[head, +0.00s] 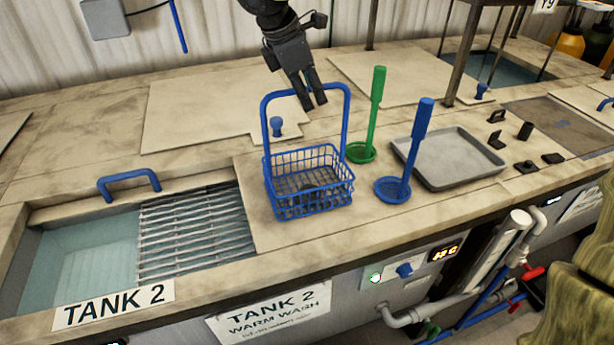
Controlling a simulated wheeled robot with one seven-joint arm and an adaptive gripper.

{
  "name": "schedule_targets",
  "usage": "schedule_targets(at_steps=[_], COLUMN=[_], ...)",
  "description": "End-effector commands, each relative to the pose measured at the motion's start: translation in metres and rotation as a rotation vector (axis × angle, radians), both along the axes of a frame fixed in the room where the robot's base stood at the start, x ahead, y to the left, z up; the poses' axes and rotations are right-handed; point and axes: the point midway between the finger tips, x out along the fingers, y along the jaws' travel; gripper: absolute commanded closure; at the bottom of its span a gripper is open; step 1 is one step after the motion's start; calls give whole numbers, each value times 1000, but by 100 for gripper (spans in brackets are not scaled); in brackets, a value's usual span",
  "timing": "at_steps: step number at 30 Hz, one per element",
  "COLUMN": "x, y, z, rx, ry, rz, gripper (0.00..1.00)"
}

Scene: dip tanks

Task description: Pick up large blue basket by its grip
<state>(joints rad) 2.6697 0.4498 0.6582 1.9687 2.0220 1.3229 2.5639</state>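The large blue basket (309,182) is a wire basket that stands upright on the counter beside the open part of tank 2. Its tall blue grip (346,120) arches above it, and dark small items seem to lie inside. My gripper (313,104) points down from the top of the view. Its fingers overlap the top bar of the grip and hide its middle. The two fingers look close together with a narrow gap, but this angle does not show whether they are around the bar, in front of it or touching it.
A blue dipper (409,158) and a green dipper (375,115) stand right of the basket. A grey tray (447,158) and several small black parts lie farther right. Left are the tank 2 opening (80,255), a grating (190,232) and a blue handle (129,184).

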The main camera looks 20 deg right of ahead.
Motion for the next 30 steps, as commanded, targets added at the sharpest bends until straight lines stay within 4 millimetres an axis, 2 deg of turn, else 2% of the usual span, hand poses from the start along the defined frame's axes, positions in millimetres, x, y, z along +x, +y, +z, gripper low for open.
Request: schedule_targets(at_steps=[26, 30], x=[0, 0], y=[0, 0], z=[-5, -5], rx=[0, 0], ry=[0, 0], rz=[0, 0], gripper=[63, 86])
